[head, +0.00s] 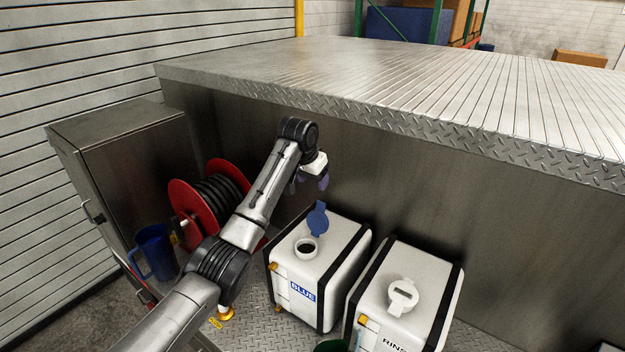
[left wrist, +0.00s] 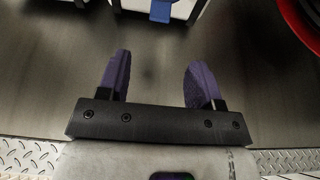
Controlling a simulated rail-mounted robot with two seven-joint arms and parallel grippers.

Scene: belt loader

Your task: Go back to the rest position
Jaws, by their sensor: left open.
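My left gripper (head: 312,180) is above and behind the white tank marked BLUE (head: 318,270), close to the steel wall of the platform. In the left wrist view its two purple fingers (left wrist: 158,80) are apart with nothing between them. The BLUE tank's blue cap (head: 317,220) stands flipped up beside its open filler neck (head: 306,248). The blue cap also shows at the top of the left wrist view (left wrist: 161,10). My right gripper is in neither view.
A white RINSE tank (head: 425,270) with a white cap stands right of the BLUE tank. A red hose reel (head: 180,197), a blue jug (head: 155,250) and a steel cabinet (head: 125,135) are at the left. A ribbed metal deck (head: 400,75) with a tread-plate edge overhangs behind.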

